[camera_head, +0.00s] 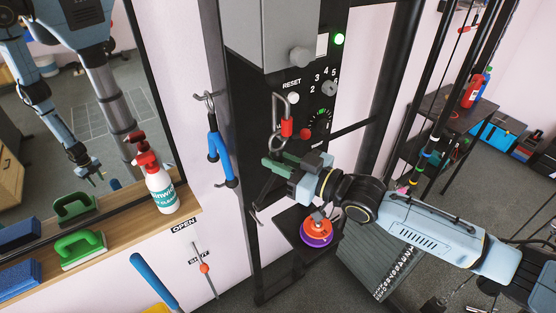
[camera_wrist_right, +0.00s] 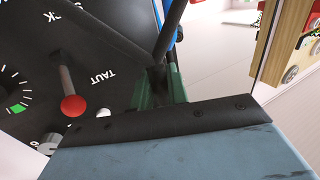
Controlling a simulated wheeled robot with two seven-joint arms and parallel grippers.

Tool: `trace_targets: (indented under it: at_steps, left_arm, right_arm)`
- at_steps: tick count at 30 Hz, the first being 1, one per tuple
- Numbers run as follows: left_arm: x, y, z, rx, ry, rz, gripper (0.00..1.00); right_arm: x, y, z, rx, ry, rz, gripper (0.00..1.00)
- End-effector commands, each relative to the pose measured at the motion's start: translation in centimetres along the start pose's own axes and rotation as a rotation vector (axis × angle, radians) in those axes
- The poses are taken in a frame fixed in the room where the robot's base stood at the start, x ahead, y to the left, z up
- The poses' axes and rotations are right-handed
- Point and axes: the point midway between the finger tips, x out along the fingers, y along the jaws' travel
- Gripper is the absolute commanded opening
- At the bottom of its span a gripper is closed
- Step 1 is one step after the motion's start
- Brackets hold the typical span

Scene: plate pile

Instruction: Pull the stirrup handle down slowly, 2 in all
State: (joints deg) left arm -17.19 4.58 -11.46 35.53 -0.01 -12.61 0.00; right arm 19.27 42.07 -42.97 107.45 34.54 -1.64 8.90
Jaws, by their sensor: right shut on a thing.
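The stirrup handle (camera_head: 263,188) appears as a dark, angled frame below a cable clip with a red sleeve (camera_head: 287,127), in front of the black machine column. My right gripper (camera_head: 280,166) has its green-padded fingers shut on it. In the right wrist view, the dark bars of the handle (camera_wrist_right: 172,30) converge at the green finger pads (camera_wrist_right: 160,87). The exact grip spot is partly hidden by the fingers. My left gripper is not directly in view.
A red-and-purple weight (camera_head: 317,232) sits low, under my right arm. A spray bottle (camera_head: 160,190) stands on the wooden shelf (camera_head: 115,229) by the mirror.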

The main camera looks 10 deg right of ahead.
Motion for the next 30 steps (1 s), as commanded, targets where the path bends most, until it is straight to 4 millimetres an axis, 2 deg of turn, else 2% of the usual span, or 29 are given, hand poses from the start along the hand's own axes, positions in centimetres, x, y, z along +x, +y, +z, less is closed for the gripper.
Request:
trace_targets:
  at_steps: [2,3,8,16,20,23,30]
  left_arm:
    - [0.0,0.0,0.0,0.000,0.000,0.000,0.36]
    - [0.0,0.0,0.0,0.000,0.000,0.000,0.36]
    - [0.0,0.0,0.0,0.000,0.000,0.000,0.36]
    - [0.0,0.0,0.0,0.000,0.000,0.000,0.36]
    - [0.2,0.0,0.0,0.000,0.000,0.000,0.36]
    - [0.5,0.0,0.0,0.000,0.000,0.000,0.36]
    - [1.4,0.0,0.1,0.000,0.000,0.000,0.36]
  right_arm:
    - [-0.1,-0.1,0.5,0.003,-0.012,0.000,0.00]
    - [-0.1,-0.1,0.5,0.003,-0.012,0.000,0.20]
    - [-0.1,0.0,0.3,0.002,-0.007,0.000,0.41]
    - [-0.1,0.0,0.3,0.001,-0.006,0.000,0.41]
    - [-0.9,0.1,0.3,0.001,-0.006,0.001,0.41]
    - [-2.5,0.0,0.4,0.000,-0.007,0.001,0.41]
    - [-7.4,0.0,0.5,0.001,-0.010,0.001,0.41]
